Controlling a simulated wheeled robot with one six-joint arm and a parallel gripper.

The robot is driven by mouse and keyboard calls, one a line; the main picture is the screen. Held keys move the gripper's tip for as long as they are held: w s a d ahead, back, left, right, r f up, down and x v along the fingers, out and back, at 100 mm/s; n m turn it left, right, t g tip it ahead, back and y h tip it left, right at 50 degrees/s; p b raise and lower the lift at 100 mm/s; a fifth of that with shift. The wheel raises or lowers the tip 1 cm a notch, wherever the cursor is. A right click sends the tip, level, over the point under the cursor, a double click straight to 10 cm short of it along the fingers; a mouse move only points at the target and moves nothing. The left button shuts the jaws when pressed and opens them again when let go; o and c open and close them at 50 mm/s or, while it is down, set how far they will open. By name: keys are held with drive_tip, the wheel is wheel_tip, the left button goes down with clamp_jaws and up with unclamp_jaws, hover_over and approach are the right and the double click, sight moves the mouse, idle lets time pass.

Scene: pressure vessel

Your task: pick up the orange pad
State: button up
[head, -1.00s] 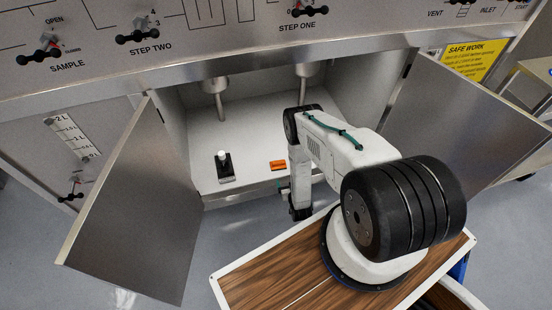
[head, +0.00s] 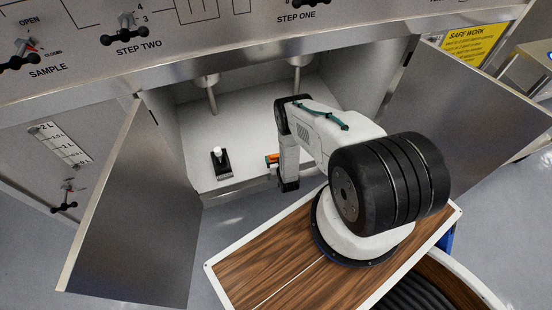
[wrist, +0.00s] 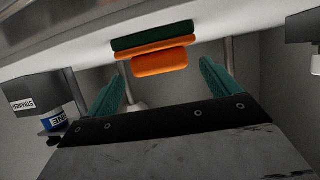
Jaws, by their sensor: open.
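The orange pad (head: 271,158) lies on the white floor of the open cabinet, near its front edge, partly hidden by my arm in the head view. In the wrist view the orange pad (wrist: 160,62) shows an orange block with a dark green layer along one side. My gripper (wrist: 161,80) is open, with its two green fingers apart on either side of the pad's line. The pad appears beyond the fingertips, roughly centred between them, with nothing gripped. In the head view my fingers are mostly hidden behind the arm.
A black block with a white knob (head: 219,160) stands left of the pad. Open cabinet doors (head: 135,215) flank the opening, and vertical pipes (head: 212,92) come down inside. A box labelled STRAINER (wrist: 32,98) shows at left in the wrist view. The floor between block and pad is clear.

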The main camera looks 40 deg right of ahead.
drive_tip(key=shift+w, duration=0.15)
drive_tip(key=c, duration=1.1)
drive_tip(key=shift+r, duration=0.1)
